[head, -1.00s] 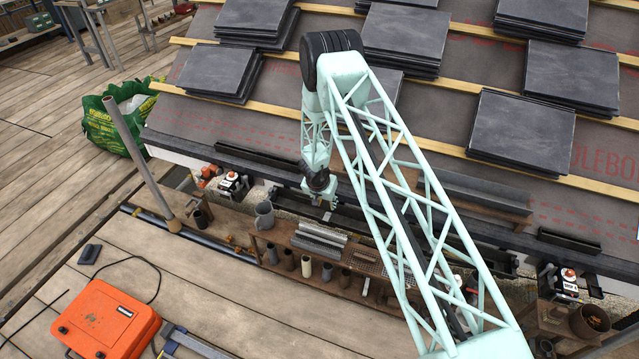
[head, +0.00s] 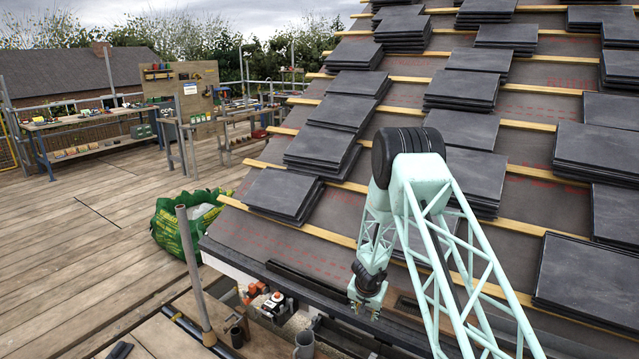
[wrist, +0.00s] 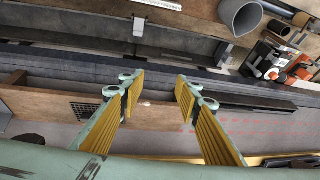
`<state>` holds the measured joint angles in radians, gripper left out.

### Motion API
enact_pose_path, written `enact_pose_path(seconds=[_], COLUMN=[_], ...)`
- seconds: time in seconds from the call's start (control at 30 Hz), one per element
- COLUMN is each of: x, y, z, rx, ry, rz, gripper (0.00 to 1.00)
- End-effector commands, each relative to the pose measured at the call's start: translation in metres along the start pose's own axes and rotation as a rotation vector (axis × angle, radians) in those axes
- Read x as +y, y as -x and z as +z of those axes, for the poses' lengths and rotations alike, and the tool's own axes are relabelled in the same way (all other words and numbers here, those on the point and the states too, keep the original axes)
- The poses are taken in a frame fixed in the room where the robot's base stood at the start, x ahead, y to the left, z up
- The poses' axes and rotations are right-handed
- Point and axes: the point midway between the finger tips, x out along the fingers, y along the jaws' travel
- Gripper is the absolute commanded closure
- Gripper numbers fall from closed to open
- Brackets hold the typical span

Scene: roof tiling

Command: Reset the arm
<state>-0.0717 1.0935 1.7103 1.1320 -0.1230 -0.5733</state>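My gripper (head: 366,297) hangs at the end of my pale green lattice arm, in front of the lower edge of the roof in the head view. In the wrist view my gripper (wrist: 160,90) has its two yellow-ribbed fingers wide apart, with nothing between them. Below the fingers in the wrist view run the dark roof edge and a wooden board (wrist: 160,117). My arm hides part of the roof behind it in the head view.
Stacks of dark slates (head: 284,193) lie on the sloping roof with yellow battens (head: 333,185). A green bag (head: 185,225) stands on the deck left of the roof. An upright pole (head: 189,270) and orange-and-white tools (head: 272,303) are near the eaves. The deck at left (head: 75,240) is mostly clear.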

Motion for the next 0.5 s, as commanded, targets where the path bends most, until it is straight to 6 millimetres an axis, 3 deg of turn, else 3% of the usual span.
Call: enact_pose_path(seconds=[0.5], x=[-0.037], y=[0.122], z=[-0.037], rx=[-0.003], ry=[0.045], rz=[-0.109], gripper=[0.69])
